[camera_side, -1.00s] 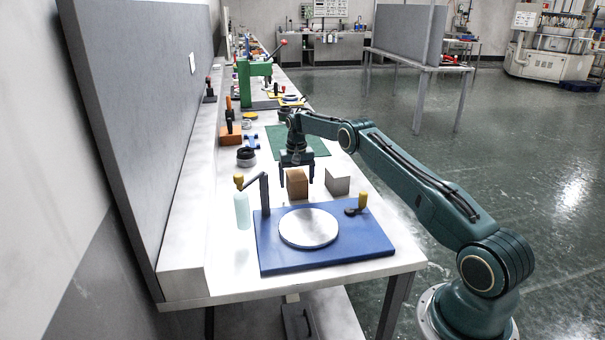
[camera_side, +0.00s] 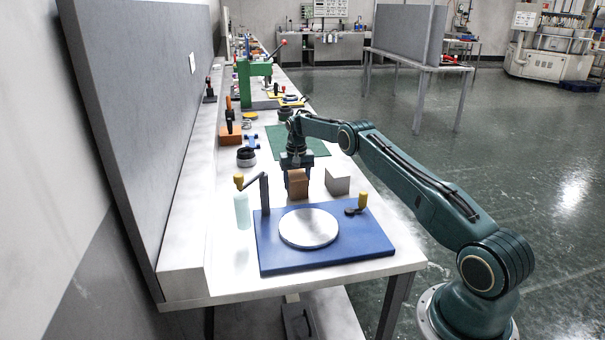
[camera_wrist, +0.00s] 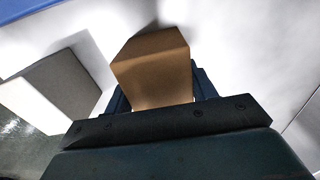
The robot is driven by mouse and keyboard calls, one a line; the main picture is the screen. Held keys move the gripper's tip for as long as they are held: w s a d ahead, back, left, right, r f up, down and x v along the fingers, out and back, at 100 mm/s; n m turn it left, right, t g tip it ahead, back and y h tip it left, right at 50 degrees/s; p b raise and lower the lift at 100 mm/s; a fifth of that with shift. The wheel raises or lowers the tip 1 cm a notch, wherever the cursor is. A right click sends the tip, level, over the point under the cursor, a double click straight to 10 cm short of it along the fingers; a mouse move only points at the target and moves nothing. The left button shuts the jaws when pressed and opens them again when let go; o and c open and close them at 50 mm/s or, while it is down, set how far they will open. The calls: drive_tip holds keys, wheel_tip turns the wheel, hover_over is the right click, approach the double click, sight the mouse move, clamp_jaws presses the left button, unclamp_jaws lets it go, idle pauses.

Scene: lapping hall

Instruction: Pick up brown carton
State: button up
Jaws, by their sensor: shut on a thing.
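The brown carton (camera_side: 298,184) stands on the white bench, behind the blue plate, in the side view. It also shows in the wrist view (camera_wrist: 152,68), upright between my fingers. My gripper (camera_side: 297,176) points down over it and is shut on it; in the wrist view my gripper (camera_wrist: 158,90) has a dark finger on each side of the carton. The carton's lower part looks at or very near the bench top; I cannot tell whether there is a gap.
A grey-white block (camera_side: 338,181) stands just right of the carton. In front is a blue plate (camera_side: 330,258) with a round white disc (camera_side: 309,228) and upright handles. A pale bottle (camera_side: 242,211) stands at left. A green mat (camera_side: 312,146) lies behind. A grey panel (camera_side: 150,100) borders the left side.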

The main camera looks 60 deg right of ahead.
sight(296, 175)
drive_tip(key=shift+r, duration=0.1)
drive_tip(key=shift+r, duration=5)
drive_tip(key=shift+a+r, duration=0.2)
drive_tip(key=shift+a, duration=0.3)
drive_tip(key=shift+a+r, duration=0.2)
drive_tip(key=shift+a, duration=0.3)
drive_tip(key=s+a+r, duration=0.2)
drive_tip(key=s+a, duration=1)
drive_tip(key=a, duration=0.5)
drive_tip(key=shift+s+r, duration=0.35)
drive_tip(key=shift+s, duration=0.05)
drive_tip(key=shift+f, duration=0.1)
